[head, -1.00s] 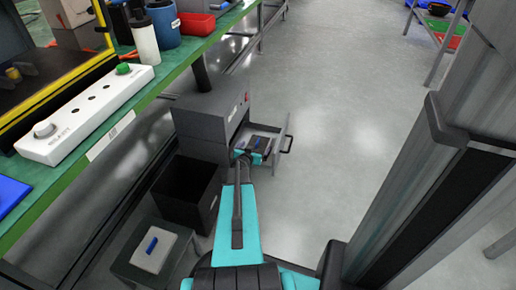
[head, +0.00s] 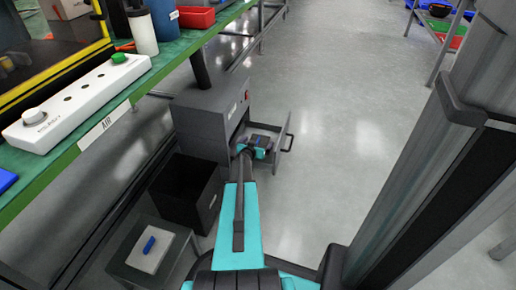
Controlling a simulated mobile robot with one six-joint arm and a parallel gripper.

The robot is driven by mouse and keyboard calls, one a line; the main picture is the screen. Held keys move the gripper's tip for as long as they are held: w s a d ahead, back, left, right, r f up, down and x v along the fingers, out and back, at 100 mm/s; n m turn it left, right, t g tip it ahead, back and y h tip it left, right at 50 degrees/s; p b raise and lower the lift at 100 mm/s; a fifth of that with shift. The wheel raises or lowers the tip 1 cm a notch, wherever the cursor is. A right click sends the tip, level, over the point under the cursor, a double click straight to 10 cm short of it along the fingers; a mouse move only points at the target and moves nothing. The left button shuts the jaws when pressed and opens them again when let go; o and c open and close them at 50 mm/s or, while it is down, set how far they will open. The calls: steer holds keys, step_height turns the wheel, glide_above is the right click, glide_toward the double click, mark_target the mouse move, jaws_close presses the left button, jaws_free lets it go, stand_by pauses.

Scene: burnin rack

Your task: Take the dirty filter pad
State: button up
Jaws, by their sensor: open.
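A grey cabinet (head: 208,117) stands on the floor below the bench, with its drawer (head: 284,143) pulled out to the right. My gripper (head: 262,145) is over the open drawer, with its jaws open; it is small in view and partly hidden by my arm. I cannot clearly make out a dirty filter pad: the drawer's inside is mostly covered by my gripper. A pale pad with a blue tab (head: 149,246) lies on a grey box (head: 178,272) at the lower left, away from my gripper.
A black open bin (head: 186,191) stands between the cabinet and the grey box. The green bench (head: 190,48) with a white switch strip (head: 75,99) runs along the left. The floor to the right of the drawer is clear. A shelf stands far right.

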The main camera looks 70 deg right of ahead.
mark_target(258, 140)
steer(key=shift+d, duration=0.1)
stand_by(0.5)
steer(key=c, duration=0.9)
step_height(258, 140, up, 18)
steer(key=p, duration=1.3)
